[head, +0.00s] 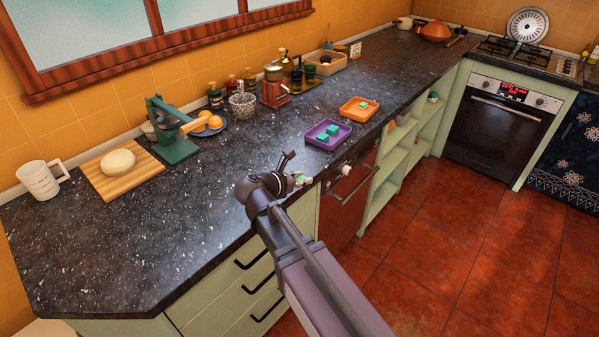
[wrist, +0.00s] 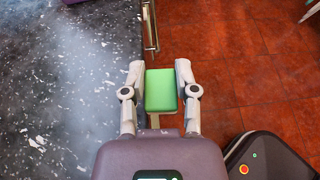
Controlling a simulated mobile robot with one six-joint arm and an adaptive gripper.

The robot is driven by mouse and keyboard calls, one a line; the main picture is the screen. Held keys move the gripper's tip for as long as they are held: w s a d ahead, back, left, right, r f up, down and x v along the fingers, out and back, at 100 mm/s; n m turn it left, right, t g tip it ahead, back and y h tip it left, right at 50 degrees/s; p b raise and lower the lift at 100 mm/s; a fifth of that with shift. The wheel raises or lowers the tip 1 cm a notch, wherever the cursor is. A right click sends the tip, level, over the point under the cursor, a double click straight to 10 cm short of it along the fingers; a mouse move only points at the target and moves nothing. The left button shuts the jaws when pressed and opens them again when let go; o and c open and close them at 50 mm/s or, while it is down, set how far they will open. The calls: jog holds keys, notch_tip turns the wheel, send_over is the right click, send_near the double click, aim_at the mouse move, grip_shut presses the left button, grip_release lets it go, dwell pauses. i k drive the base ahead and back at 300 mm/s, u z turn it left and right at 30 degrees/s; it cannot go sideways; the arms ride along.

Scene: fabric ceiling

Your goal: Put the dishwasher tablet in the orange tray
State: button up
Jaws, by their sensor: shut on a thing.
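A green block-shaped dishwasher tablet (wrist: 160,90) is held between the two fingers of my gripper (wrist: 160,88), which is shut on it. In the head view my gripper (head: 300,180) is near the counter's front edge, and the tablet there is too small to make out clearly. The orange tray (head: 346,113) is on the counter beyond the purple tray, with a small green piece (head: 363,105) in it. The purple tray (head: 311,139) is nearer my gripper and holds teal-green blocks (head: 326,134).
The dark counter (head: 200,230) is largely clear on the near left. A coffee grinder (head: 274,88), a juicer (head: 172,135) and a cutting board (head: 92,176) stand along the wall. The counter edge drops to red floor tiles (wrist: 255,60).

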aim_at(359, 109)
jog(key=k, duration=1.35)
jog(key=z, duration=0.35)
jog(key=i, duration=0.65)
jog(key=z, duration=0.55)
jog(key=i, duration=1.35)
jog(key=u, duration=0.55)
jog(key=i, duration=0.55)
jog(key=u, duration=0.2)
